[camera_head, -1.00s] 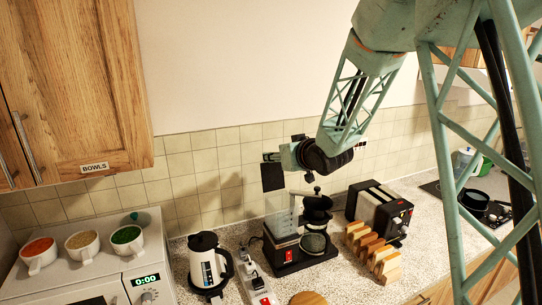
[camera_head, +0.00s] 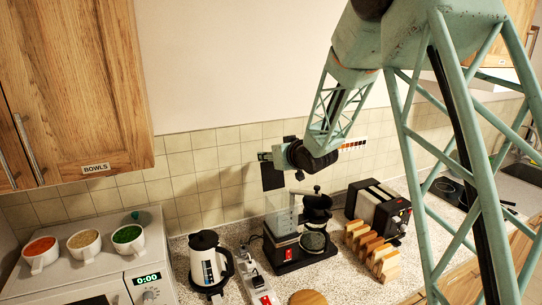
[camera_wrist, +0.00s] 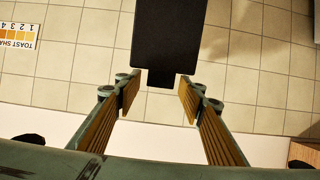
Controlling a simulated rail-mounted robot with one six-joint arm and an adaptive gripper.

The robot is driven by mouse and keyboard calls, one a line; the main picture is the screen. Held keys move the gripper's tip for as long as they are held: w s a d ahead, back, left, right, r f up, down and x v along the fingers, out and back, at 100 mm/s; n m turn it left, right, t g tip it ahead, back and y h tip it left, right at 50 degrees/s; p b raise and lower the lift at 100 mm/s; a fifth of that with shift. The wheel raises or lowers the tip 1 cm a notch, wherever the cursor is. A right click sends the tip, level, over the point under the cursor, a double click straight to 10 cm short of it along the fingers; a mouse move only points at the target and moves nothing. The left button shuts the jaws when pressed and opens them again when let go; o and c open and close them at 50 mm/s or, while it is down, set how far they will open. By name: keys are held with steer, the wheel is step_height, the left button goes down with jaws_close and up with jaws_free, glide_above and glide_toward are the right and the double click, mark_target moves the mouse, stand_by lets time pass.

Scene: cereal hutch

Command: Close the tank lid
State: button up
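The tank lid (camera_head: 272,176) is a dark flat plate standing upright above the clear water tank (camera_head: 281,221) of the coffee machine (camera_head: 284,251). In the wrist view the lid (camera_wrist: 166,35) fills the top centre, with a narrow tab (camera_wrist: 162,78) on its end. My gripper (camera_head: 266,156) is at the lid's upper end in the head view. In the wrist view my gripper (camera_wrist: 160,97) is open, with one padded finger on each side of the tab and a gap to both. Any contact with the lid is not clear. The hinge is hidden in the wrist view.
A white kettle (camera_head: 204,264) and a power strip (camera_head: 254,279) stand left of the coffee machine. A toaster (camera_head: 377,207) and a rack of bread slices (camera_head: 369,249) stand to its right. The tiled wall (camera_head: 229,180) is close behind the lid.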

steer(key=c, duration=1.2)
steer(key=shift+o, duration=0.2)
